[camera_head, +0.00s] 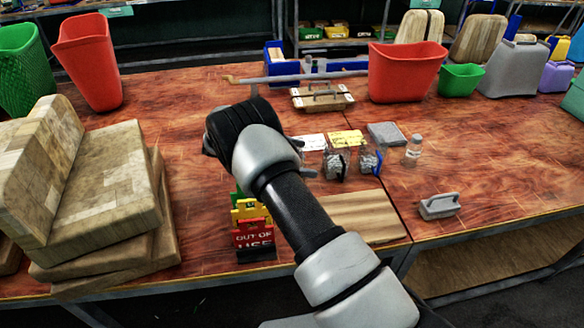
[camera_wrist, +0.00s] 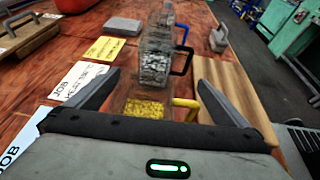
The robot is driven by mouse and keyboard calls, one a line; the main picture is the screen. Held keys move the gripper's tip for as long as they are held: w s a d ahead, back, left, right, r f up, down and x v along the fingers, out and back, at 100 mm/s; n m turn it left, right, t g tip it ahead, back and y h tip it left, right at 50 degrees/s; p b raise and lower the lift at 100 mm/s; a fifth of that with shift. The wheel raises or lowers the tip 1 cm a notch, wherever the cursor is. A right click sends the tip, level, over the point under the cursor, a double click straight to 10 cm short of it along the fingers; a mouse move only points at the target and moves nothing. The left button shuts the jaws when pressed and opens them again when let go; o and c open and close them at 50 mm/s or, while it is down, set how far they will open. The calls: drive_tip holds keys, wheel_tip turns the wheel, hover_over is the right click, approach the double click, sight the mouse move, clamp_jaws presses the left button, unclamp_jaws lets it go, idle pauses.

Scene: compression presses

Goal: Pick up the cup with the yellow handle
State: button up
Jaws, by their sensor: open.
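The cup with the yellow handle (camera_wrist: 146,106) is clear and holds yellow pieces. In the wrist view it stands low in the middle, its yellow handle (camera_wrist: 187,103) pointing right. My gripper (camera_wrist: 159,80) is open, with one finger on each side of the cup's space and a gap to its body. I cannot tell whether the right finger touches the handle. In the head view my gripper (camera_head: 303,158) shows only partly, past my wrist, and the yellow-handled cup is hidden or too unclear to make out.
A black-handled cup (camera_wrist: 154,68) with grey pieces stands just beyond, then a blue-handled cup (camera_wrist: 168,28). White and yellow cards (camera_head: 345,138) lie to their left in the wrist view. A wooden board (camera_head: 352,217) lies to the right there. A small bottle (camera_head: 413,150) stands nearby.

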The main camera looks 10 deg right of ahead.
drive_tip(key=shift+d+f, duration=0.35)
drive_tip(key=shift+d, duration=0.3)
drive_tip(key=c, duration=1)
drive_tip(key=shift+r, duration=0.1)
drive_tip(key=shift+r, duration=4.95)
